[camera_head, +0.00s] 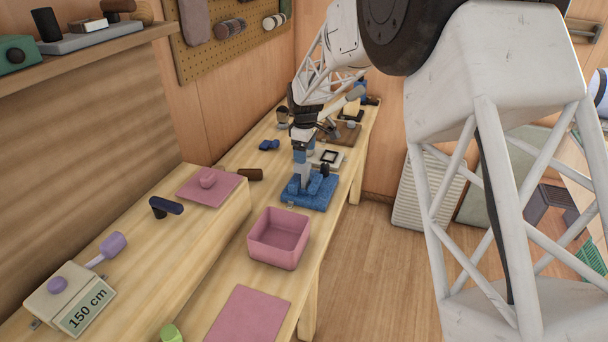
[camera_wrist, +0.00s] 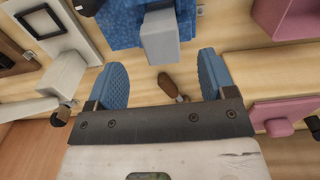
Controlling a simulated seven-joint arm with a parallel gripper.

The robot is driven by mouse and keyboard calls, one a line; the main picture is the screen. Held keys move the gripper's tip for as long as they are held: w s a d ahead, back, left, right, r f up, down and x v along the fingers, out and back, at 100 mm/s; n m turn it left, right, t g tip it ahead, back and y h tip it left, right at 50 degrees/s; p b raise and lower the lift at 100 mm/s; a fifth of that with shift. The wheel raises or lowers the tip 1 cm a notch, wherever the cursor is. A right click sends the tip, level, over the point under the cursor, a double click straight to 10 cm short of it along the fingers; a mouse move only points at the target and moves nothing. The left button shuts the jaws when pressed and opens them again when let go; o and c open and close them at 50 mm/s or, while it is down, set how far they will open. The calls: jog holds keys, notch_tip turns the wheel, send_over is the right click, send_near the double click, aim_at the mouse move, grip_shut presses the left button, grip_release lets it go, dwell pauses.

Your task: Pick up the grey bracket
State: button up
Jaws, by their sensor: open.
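The grey bracket (camera_head: 305,180) appears to be the upright light-grey block on a blue base (camera_head: 322,201). In the wrist view the grey block (camera_wrist: 160,40) stands over the blue base (camera_wrist: 122,32). My gripper (camera_head: 301,156) is above the blue base, close to the block. In the wrist view my gripper (camera_wrist: 163,62) has its two blue fingers spread wide, with the block's near end lying between and just beyond the tips. I cannot tell whether a finger touches it. The fingers partly hide the block in the head view.
A pink open box (camera_head: 278,240) stands nearer on the bench, with a pink mat (camera_head: 248,316) in front. A brown-handled tool (camera_head: 250,174) lies left of the blue base. A pink board with a knob (camera_head: 225,184) is on the raised shelf. Several objects stand behind the base.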

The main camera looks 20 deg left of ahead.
aim_at(304, 170)
jog(key=shift+f, duration=1.35)
jog(key=shift+a+f, duration=0.15)
jog(key=shift+f, duration=2.45)
jog(key=c, duration=1.2)
